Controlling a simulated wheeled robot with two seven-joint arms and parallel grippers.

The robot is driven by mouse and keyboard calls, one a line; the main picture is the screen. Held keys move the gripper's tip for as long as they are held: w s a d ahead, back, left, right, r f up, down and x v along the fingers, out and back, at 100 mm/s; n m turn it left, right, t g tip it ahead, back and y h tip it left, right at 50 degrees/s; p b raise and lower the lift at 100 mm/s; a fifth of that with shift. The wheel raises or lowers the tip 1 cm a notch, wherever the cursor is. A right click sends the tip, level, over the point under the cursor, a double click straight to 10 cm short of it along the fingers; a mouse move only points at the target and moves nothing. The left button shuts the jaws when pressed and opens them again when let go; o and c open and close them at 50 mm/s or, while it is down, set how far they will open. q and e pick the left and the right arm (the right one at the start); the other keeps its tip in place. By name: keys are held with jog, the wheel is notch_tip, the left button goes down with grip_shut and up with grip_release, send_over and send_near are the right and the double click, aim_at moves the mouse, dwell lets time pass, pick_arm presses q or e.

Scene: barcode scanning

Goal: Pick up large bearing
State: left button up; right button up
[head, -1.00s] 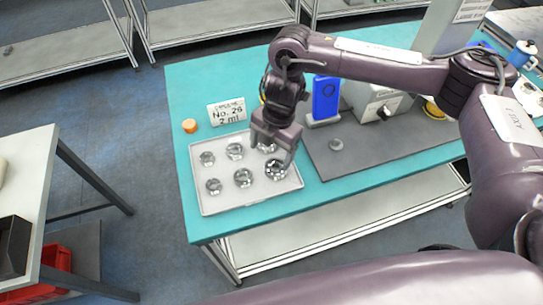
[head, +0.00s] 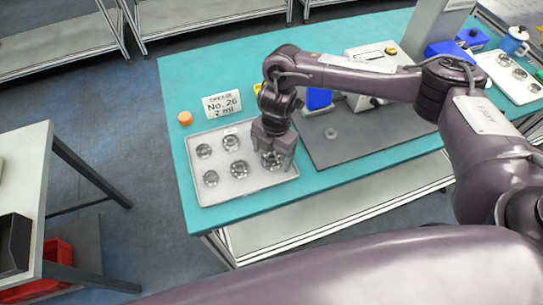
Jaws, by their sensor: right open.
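Several metallic ring-shaped bearings lie in a white tray (head: 225,197) on the teal table. Bearings show at the tray's back left (head: 204,151), back middle (head: 231,143), front left (head: 210,178) and front middle (head: 239,169). My right gripper (head: 277,162) points down over the tray's right side. Its fingers are open on either side of the front right bearing (head: 271,160), partly covering it. Whether they touch it, I cannot tell. The back right spot is hidden behind the gripper. My left gripper is not in view.
A sign reading "No. 26" (head: 222,104) and an orange cap (head: 185,118) stand behind the tray. A grey mat (head: 365,142) holds a small ring (head: 331,134), a blue device (head: 319,98) and a white machine (head: 370,60). Another tray (head: 512,78) is at the far right.

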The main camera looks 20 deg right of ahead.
jog(key=c, duration=1.2)
jog(key=shift+c, duration=0.3)
jog(key=shift+r, duration=0.15)
